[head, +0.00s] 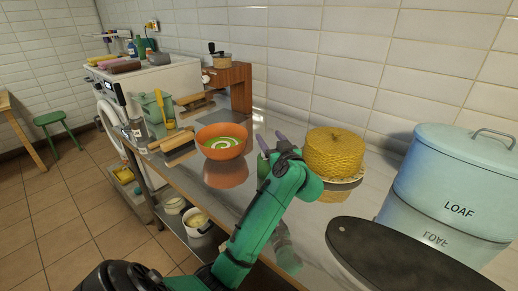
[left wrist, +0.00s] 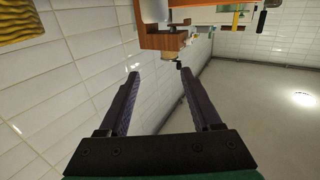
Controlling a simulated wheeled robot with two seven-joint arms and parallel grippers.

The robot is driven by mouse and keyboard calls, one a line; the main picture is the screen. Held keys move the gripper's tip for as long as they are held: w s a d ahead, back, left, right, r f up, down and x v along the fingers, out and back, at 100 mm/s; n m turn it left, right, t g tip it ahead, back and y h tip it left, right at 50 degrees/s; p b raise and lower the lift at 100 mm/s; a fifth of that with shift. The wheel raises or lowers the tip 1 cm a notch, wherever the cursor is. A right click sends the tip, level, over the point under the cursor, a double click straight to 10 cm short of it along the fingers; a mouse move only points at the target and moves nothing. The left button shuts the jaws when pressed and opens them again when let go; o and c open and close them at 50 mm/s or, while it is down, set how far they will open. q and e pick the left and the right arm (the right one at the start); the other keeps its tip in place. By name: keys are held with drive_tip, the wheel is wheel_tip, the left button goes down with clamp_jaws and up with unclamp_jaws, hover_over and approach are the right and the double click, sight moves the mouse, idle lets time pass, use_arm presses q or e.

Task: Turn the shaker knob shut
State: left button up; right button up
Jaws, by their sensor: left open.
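A brown wooden unit (head: 230,80) stands at the back of the counter by the tiled wall, with a small round knob (head: 206,79) on its left side. I cannot tell for sure whether this is the shaker knob, or how far it is turned. My left gripper (head: 272,142) is open and empty above the counter, between the orange bowl and the yellow cake, well apart from the unit. In the left wrist view its fingers (left wrist: 158,72) are spread with nothing between them, and the brown unit (left wrist: 166,39) shows beyond them. My right gripper is not in view.
An orange bowl (head: 222,151) of green soup is left of my left gripper. A blue LOAF bin (head: 440,190) and a dark board (head: 400,258) are at the right. A green canister (head: 152,108) stands left.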

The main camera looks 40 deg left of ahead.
use_arm(q)
drive_tip(key=f, duration=0.5)
drive_tip(key=d+f+b, duration=0.1)
drive_tip(key=f, duration=0.1)
drive_tip(key=shift+s+f, duration=0.15)
drive_tip(key=shift+s, duration=0.15)
drive_tip(key=x, duration=0.7)
drive_tip(key=shift+a, duration=0.1)
drive_tip(key=shift+w+a, duration=0.2)
drive_tip(key=shift+a, duration=0.05)
drive_tip(key=shift+c, duration=0.9)
clamp_jaws()
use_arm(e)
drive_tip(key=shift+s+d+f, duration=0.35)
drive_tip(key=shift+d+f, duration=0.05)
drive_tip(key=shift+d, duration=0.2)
